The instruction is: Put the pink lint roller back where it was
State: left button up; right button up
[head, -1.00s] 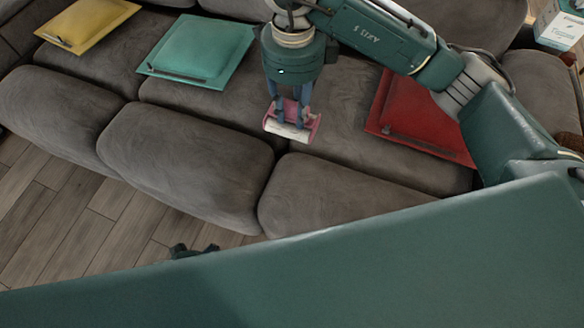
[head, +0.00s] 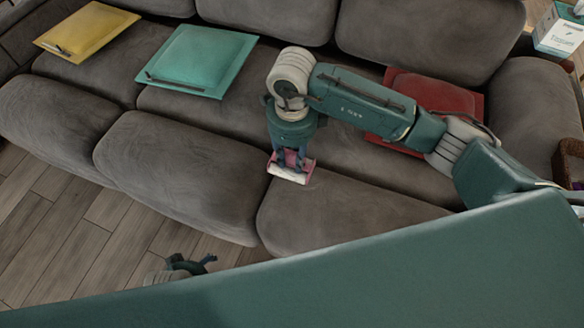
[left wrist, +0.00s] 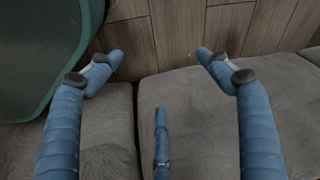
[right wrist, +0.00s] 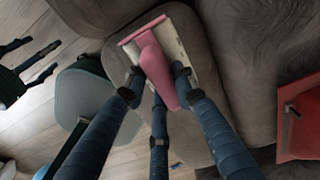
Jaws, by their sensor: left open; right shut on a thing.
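The pink lint roller (head: 290,170), with a white roll, is in my right gripper (head: 288,157) at the front part of the sofa seat (head: 350,212). The right wrist view shows the fingers closed around the roller's pink part (right wrist: 152,62). I cannot tell whether the roller touches the seat. My left gripper (head: 187,265) is low, in front of the sofa over the floor, partly hidden by a green part of my body. In the left wrist view its fingers (left wrist: 158,70) are spread with nothing between them.
A yellow cushion (head: 88,30), a teal cushion (head: 203,58) and a red cushion (head: 430,92) lie on the sofa; thin dark bars lie on the yellow and teal ones. A tissue box (head: 560,32) and brown basket (head: 570,165) are at the right. The seat's left front is clear.

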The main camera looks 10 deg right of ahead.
aim_at(292, 164)
notch_tip(292, 164, down, 5)
jog(key=shift+r+b, duration=0.15)
jog(key=shift+b, duration=0.2)
pick_arm(q)
jog(key=shift+w+r, duration=0.25)
jog(key=shift+r, duration=0.95)
jog(key=shift+r, duration=0.2)
pick_arm(e)
jog(key=o, duration=1.1)
pick_arm(q)
jog(key=shift+r, duration=0.15)
pick_arm(e)
jog(key=shift+r, duration=0.4)
pick_arm(q)
notch_tip(292, 164, down, 6)
jog(key=s+p, duration=0.1)
jog(key=shift+s+p, duration=0.2)
jog(key=shift+p, duration=0.15)
pick_arm(e)
notch_tip(292, 164, up, 11)
jog(key=shift+r, duration=0.15)
